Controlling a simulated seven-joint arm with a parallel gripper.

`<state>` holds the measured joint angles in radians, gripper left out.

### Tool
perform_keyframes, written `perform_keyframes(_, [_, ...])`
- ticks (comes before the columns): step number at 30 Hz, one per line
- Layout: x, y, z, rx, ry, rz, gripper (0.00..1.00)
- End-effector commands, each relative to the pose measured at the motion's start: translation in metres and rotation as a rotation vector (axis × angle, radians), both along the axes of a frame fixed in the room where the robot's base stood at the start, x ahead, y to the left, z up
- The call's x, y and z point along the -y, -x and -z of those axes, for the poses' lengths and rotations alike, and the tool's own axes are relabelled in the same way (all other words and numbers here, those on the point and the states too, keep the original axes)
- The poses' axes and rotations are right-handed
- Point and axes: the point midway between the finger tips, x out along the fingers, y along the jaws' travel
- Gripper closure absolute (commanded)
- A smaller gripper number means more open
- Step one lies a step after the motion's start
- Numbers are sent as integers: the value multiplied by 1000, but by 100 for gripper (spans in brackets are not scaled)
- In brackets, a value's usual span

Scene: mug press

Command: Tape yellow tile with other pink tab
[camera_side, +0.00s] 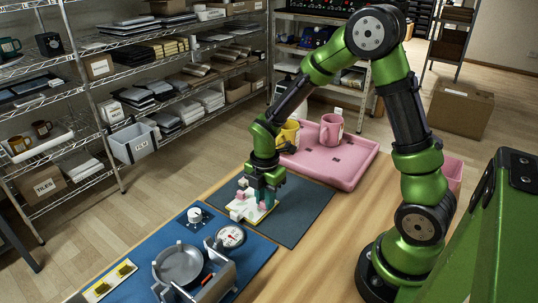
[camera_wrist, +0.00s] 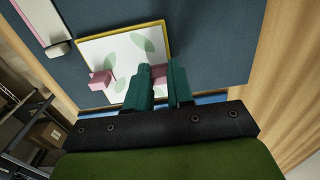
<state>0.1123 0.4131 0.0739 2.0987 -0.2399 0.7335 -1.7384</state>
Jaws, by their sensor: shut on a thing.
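The yellow tile (camera_side: 250,212) lies on the dark mat, below my gripper (camera_side: 265,190). In the wrist view the tile (camera_wrist: 120,50) has a white face with pale green leaf shapes and a yellow edge. One pink tab (camera_wrist: 101,80) sits at the tile's left edge. My gripper (camera_wrist: 161,74) has its two green fingers close together over the tile's lower right part. Another pink tab (camera_wrist: 159,71) shows between the fingertips, partly hidden by them. I cannot tell whether this tab touches the tile.
A pale pink strip (camera_wrist: 32,18) with a white block lies beside the tile. A pink tray (camera_side: 345,168) with a yellow mug (camera_side: 289,136) and a pink mug (camera_side: 331,130) stands behind. The press (camera_side: 180,265) with its gauge (camera_side: 230,236) is in front on a blue mat. The dark mat's right side is clear.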

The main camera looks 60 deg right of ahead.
Motion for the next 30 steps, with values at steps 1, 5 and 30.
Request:
perform_keyframes(1, [0,0,0,0,0,0,95])
perform_keyframes(5, [0,0,2,0,0,0,95])
perform_keyframes(30, [0,0,9,-1,0,0,95])
